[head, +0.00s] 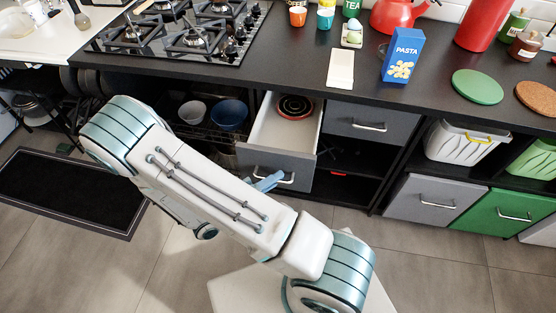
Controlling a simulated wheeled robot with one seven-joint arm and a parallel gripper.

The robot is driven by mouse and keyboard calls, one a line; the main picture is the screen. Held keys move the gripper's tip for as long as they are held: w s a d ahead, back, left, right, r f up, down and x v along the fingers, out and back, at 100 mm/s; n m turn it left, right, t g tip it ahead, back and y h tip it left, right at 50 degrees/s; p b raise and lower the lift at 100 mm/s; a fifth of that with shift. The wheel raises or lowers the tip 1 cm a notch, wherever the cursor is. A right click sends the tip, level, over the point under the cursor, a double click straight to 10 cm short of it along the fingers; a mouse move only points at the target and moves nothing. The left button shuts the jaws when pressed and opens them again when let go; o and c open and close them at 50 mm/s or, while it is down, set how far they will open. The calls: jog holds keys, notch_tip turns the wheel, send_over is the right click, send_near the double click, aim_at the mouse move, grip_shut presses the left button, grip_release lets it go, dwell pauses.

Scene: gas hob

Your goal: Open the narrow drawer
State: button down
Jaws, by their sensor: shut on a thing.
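The narrow drawer (258,158) is pulled out from under the counter, to the right of the hob. Its grey front stands well clear of the cabinet. Inside it lies a dark round item with red rings (294,107). My gripper (276,178) is at the drawer front, shut on its metal handle (288,180).
A shut grey drawer (365,124) is to the right, above an open dark shelf. The gas hob (183,35) is on the black counter at upper left. Bowls (229,114) stand on the rack below. Tiled floor in front is clear beside a dark mat (70,190).

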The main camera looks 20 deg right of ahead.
jog(key=shift+s+a, duration=0.6)
jog(key=shift+s, duration=0.1)
jog(key=c, duration=1.8)
grip_release()
jog(key=shift+o, duration=0.2)
jog(key=v, duration=1.3)
jog(key=shift+a, duration=0.4)
jog(key=shift+s, duration=0.15)
